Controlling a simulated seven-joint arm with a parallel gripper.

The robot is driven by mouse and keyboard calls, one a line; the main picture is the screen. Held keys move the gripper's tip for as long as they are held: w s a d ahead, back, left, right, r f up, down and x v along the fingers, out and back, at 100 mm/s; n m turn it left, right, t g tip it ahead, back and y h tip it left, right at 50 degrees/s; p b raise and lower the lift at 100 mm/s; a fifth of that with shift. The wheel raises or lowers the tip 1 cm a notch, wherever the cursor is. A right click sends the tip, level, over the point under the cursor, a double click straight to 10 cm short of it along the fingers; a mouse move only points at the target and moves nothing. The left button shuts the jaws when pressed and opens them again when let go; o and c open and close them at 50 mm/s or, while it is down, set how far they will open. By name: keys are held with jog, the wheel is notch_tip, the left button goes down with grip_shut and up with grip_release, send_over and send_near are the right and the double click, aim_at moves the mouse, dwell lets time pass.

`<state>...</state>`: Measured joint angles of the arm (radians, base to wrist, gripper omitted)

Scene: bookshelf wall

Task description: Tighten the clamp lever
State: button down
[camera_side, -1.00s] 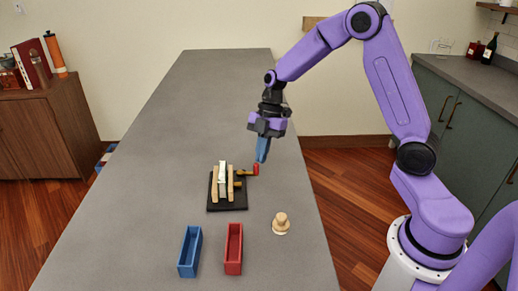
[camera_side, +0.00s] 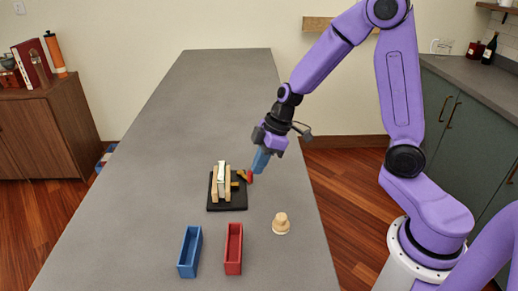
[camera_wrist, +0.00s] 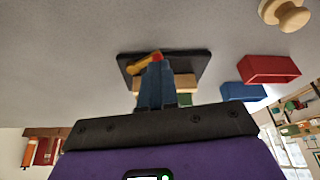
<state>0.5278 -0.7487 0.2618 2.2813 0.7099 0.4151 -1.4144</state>
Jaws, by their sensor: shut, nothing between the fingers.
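The clamp has a black base (camera_side: 228,206) on the grey table, with upright wooden jaws (camera_side: 214,184) and pale and green thin pieces between them. Its yellow-brown lever (camera_side: 240,174) ends in a red knob (camera_side: 250,177) at the right side; in the wrist view the lever (camera_wrist: 145,65) lies over the black base (camera_wrist: 190,60). My gripper (camera_side: 256,171) is shut with nothing between its blue fingers. Its tips are at the red knob and seem to touch it. In the wrist view the fingers (camera_wrist: 155,80) hide part of the clamp.
A blue open box (camera_side: 189,252) and a red open box (camera_side: 233,250) stand in front of the clamp. A round wooden piece (camera_side: 281,224) stands to the right of them. The table (camera_side: 205,110) behind the clamp is clear.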

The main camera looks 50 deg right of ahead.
jog(key=shift+s+a+m, duration=0.1)
jog(key=shift+a+m, duration=0.15)
jog(key=shift+m, duration=0.15)
jog(key=shift+a, duration=0.8)
jog(key=shift+s+d, duration=0.3)
jog(key=shift+d, duration=0.1)
jog(key=shift+s+d, duration=1.05)
jog(key=v, duration=1)
jog(key=shift+s+a, duration=0.3)
jog(key=shift+s, duration=0.05)
